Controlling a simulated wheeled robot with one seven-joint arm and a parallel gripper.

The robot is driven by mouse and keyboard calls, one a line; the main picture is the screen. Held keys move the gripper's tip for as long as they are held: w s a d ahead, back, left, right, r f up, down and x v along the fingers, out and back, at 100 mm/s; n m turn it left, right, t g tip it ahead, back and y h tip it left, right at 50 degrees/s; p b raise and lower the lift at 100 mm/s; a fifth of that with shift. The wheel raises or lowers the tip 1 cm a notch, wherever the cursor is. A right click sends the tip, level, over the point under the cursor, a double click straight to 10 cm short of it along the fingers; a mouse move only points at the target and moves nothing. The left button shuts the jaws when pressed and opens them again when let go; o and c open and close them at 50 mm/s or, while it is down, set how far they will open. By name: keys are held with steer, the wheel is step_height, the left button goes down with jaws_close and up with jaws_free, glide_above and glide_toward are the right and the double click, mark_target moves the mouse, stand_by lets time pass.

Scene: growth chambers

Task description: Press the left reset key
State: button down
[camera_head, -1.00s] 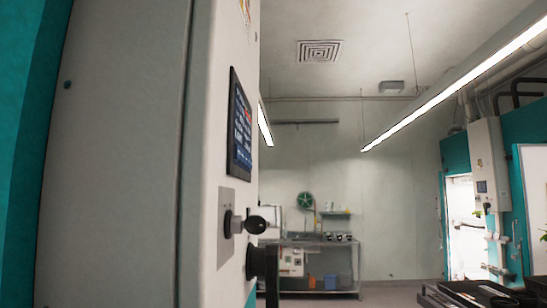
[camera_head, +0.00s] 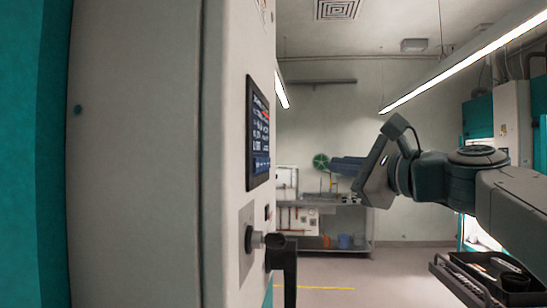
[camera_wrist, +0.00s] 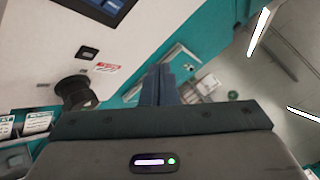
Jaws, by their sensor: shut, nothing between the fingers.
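A small black key (camera_wrist: 88,52) is set in the white front of the near chamber cabinet, beside a red-and-white label (camera_wrist: 106,67). The key shows edge-on in the head view (camera_head: 267,211), below the dark display (camera_head: 258,132). I cannot read the label, so I cannot confirm it is the reset key. My gripper (camera_head: 335,164) is to the right of the cabinet front, its fingers pointing left, clear of the panel. In the wrist view the gripper (camera_wrist: 160,80) is shut and empty, with the key to its upper left.
A black handle (camera_head: 286,270) juts out at the cabinet edge. A black tray (camera_head: 470,285) is at the lower right. A steel bench (camera_head: 345,222) stands at the back, with open floor before it.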

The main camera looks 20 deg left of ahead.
mark_target(269, 163)
steer(key=shift+r, duration=0.3)
steer(key=shift+a, duration=0.1)
steer(key=s+a+p, duration=0.1)
steer(key=s+a, duration=0.1)
steer(key=a, duration=0.6)
steer(key=shift+a, duration=0.25)
steer(key=shift+a, duration=0.15)
stand_by(1.8)
steer(key=shift+s+a, duration=0.1)
steer(key=shift+a, duration=0.2)
steer(key=shift+s+a, duration=0.1)
steer(key=shift+a, duration=0.15)
stand_by(0.5)
steer(key=shift+d+f, duration=0.1)
steer(key=shift+d, duration=0.05)
stand_by(0.3)
steer(key=shift+w+d, duration=0.2)
steer(key=shift+d, duration=0.35)
